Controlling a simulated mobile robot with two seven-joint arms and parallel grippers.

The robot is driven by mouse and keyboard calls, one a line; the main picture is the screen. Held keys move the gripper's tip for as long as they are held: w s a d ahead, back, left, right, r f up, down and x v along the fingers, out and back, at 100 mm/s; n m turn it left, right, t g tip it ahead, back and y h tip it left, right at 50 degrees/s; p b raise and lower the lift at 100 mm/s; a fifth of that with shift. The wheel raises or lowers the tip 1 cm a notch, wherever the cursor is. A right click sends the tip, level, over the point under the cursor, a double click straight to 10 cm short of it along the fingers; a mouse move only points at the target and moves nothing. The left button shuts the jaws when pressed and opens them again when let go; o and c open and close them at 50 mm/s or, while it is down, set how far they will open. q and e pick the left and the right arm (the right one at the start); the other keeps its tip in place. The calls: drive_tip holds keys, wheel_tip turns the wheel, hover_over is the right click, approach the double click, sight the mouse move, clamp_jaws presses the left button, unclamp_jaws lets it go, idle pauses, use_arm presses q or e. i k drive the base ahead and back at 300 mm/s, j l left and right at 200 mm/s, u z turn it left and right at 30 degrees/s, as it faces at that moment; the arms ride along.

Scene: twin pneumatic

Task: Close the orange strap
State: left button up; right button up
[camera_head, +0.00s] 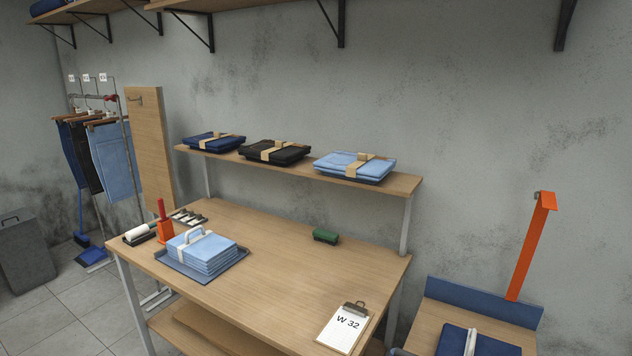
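The orange strap (530,248) stands up at the far right. It is a long flat orange bar, tilted slightly to the right, with a short bent tip at its top. Its lower end meets the blue back edge (480,300) of a low wooden stand (433,317). A folded dark blue garment (490,344) with a white band or handle (470,340) lies on the stand and is cut off by the bottom of the picture. The strap is raised and apart from the garment. Neither of my grippers is in view.
A wooden table (290,265) fills the middle, holding a light blue folded stack (205,252) on a tray, an orange holder (165,231), a green brush (326,237) and a clipboard (344,327). A raised shelf (400,184) bears several folded bundles. The table's centre is clear.

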sight(546, 200)
drive_tip(key=z, duration=1.35)
drive_tip(key=i+l+z, duration=0.2)
drive_tip(key=l+z, duration=0.25)
drive_tip(key=i+l+z, duration=0.2)
drive_tip(key=z, duration=0.25)
drive_tip(key=i+l+z, duration=0.15)
drive_tip(key=i+z, duration=0.15)
drive_tip(key=z, duration=0.2)
drive_tip(key=i+l+z, duration=0.1)
drive_tip(key=i, duration=0.25)
drive_tip(key=i+l+z, duration=0.1)
drive_tip(key=i+l, duration=0.2)
drive_tip(key=i+l+z, duration=0.15)
drive_tip(key=i, duration=0.3)
drive_tip(key=i+j+u, duration=0.1)
drive_tip(key=u, duration=0.3)
drive_tip(key=i+u, duration=0.25)
drive_tip(key=u, duration=0.15)
drive_tip(key=i+u, duration=0.2)
drive_tip(key=u, duration=0.2)
drive_tip(key=i+l+u, duration=0.1)
drive_tip(key=u, duration=0.25)
drive_tip(key=i, duration=0.1)
